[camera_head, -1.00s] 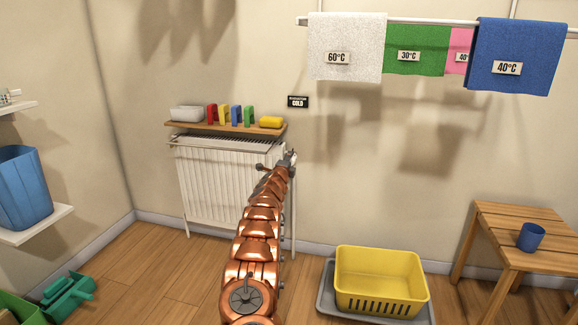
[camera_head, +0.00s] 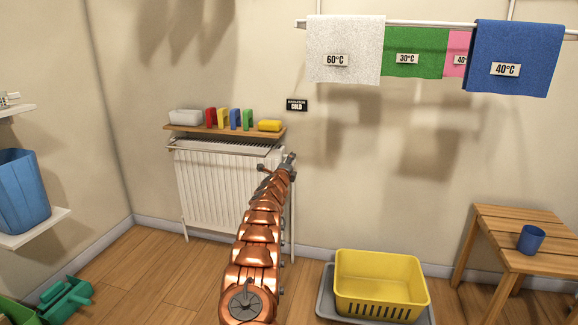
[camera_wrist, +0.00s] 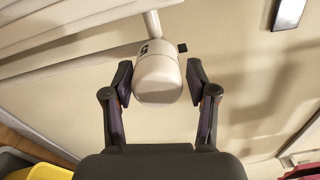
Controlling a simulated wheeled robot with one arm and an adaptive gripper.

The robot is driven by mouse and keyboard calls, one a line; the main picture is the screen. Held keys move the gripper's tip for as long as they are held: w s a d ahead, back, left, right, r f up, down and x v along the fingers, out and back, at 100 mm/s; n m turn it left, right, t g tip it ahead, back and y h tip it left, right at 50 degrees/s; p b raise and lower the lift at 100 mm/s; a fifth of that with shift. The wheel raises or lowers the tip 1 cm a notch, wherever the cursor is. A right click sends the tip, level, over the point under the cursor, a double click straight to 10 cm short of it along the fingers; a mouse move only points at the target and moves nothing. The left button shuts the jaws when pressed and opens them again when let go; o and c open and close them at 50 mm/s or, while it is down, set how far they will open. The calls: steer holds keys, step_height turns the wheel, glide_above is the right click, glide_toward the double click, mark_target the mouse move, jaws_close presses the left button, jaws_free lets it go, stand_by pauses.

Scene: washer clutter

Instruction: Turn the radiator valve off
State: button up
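The radiator valve is a pale rounded knob (camera_wrist: 158,82) with a dark mark like a 5 on its side, joined to a pale pipe at its far end. A small dark tab (camera_wrist: 183,47) stands beside it. My gripper (camera_wrist: 158,84) has one finger on each side of the knob, with narrow gaps showing, so it is open around it. In the head view my gripper (camera_head: 288,164) is at the right end of the white radiator (camera_head: 213,185), and the arm hides the knob there.
A sign reading COLD (camera_head: 297,105) hangs on the wall. A yellow basket (camera_head: 380,303) in a grey tray stands on the floor, right of my arm.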

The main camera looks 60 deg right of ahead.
steer(key=shift+o, duration=0.6)
steer(key=shift+w+a, duration=0.2)
steer(key=shift+w, duration=0.05)
steer(key=shift+a, duration=0.5)
steer(key=v, duration=0.6)
steer(key=shift+s+a, duration=0.2)
stand_by(0.7)
